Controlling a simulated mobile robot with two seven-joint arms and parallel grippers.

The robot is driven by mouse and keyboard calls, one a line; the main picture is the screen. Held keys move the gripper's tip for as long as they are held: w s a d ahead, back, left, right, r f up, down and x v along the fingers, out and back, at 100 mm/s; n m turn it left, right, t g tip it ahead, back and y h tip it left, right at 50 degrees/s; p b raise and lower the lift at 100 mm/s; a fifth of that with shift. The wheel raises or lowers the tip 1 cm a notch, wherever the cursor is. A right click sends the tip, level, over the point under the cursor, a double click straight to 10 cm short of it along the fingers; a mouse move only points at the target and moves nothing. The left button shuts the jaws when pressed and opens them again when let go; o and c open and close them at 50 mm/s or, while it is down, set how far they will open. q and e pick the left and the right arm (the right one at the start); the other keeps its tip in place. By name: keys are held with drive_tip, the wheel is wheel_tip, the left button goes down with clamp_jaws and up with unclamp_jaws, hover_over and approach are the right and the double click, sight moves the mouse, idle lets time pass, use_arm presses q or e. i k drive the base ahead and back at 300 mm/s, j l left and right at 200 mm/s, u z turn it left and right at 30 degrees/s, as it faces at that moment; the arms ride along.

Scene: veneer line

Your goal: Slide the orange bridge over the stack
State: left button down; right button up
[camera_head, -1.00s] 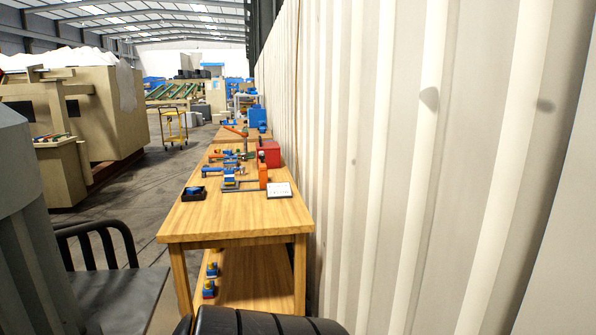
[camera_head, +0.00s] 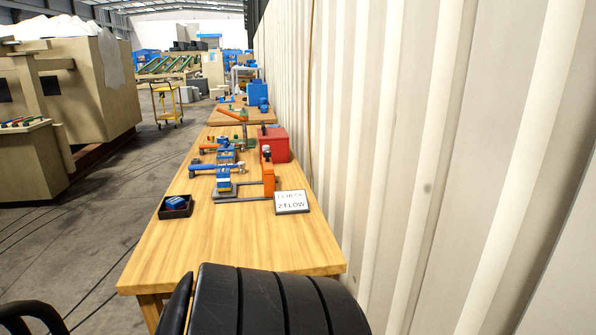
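An orange upright piece (camera_head: 268,180), which looks like the orange bridge, stands at the right side of the wooden table (camera_head: 235,245), at the right end of a grey rail (camera_head: 240,198). A small stack of blue and pale blocks (camera_head: 223,181) stands left of it at the rail's left part. The orange piece is apart from the stack, and its full shape is too small to tell. Neither of my grippers can be made out. A dark ribbed part of my own body covers the bottom middle of the view.
A black tray (camera_head: 164,212) with a blue piece (camera_head: 176,202) sits at the left edge. A white sign (camera_head: 291,203) is near the right edge, and a red box (camera_head: 274,145) stands behind. The near tabletop is clear. A corrugated wall (camera_head: 400,150) runs along the right.

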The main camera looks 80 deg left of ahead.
sight(268, 174)
drive_tip(key=j, duration=1.95)
